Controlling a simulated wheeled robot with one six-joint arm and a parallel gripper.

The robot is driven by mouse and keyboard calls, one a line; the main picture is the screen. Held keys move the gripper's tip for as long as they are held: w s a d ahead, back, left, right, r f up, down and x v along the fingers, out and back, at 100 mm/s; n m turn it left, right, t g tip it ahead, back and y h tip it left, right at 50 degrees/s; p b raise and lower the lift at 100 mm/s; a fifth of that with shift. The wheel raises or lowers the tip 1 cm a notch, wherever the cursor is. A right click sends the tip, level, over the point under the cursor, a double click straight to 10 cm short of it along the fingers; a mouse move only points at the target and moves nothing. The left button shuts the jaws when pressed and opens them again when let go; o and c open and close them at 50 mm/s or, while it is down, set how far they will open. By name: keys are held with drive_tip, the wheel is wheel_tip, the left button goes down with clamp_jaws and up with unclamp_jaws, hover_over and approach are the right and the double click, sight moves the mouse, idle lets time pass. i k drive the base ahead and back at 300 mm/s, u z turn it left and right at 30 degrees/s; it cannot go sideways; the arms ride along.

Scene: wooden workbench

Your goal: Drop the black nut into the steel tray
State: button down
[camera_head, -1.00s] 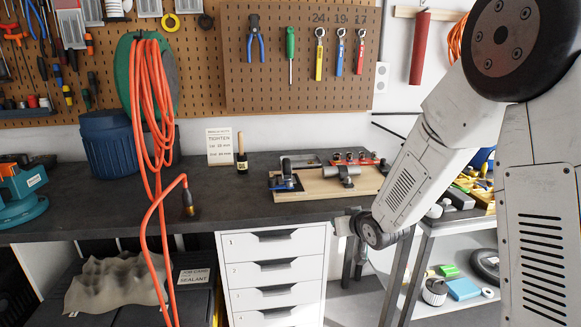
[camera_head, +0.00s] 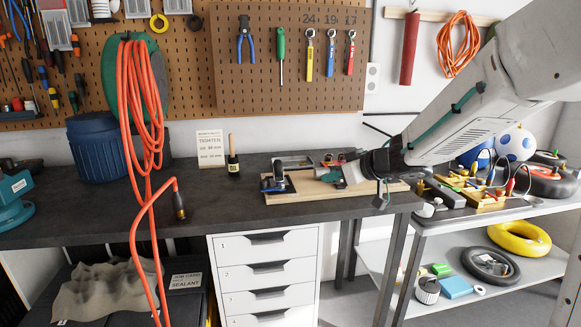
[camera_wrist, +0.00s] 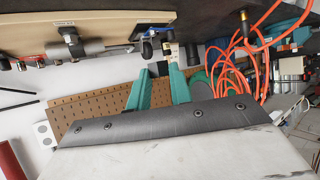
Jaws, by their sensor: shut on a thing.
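My gripper (camera_head: 333,174) has teal fingers that reach left over the wooden board on the bench. In the wrist view my gripper (camera_wrist: 162,68) shows its two fingers a small gap apart. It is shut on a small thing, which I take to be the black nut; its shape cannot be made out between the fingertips. A shallow grey tray, seemingly the steel tray (camera_head: 291,161), sits at the back of the board, left of my fingertips.
A blue and black clamp (camera_head: 277,184) stands on the left end of the wooden board (camera_head: 312,196). A brush (camera_head: 233,162) and a sign (camera_head: 210,149) stand farther left. An orange cable (camera_head: 145,215) hangs at the left. The bench (camera_head: 225,195) is clear between them.

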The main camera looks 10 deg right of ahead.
sight(292, 164)
drive_tip(key=i, duration=1.45)
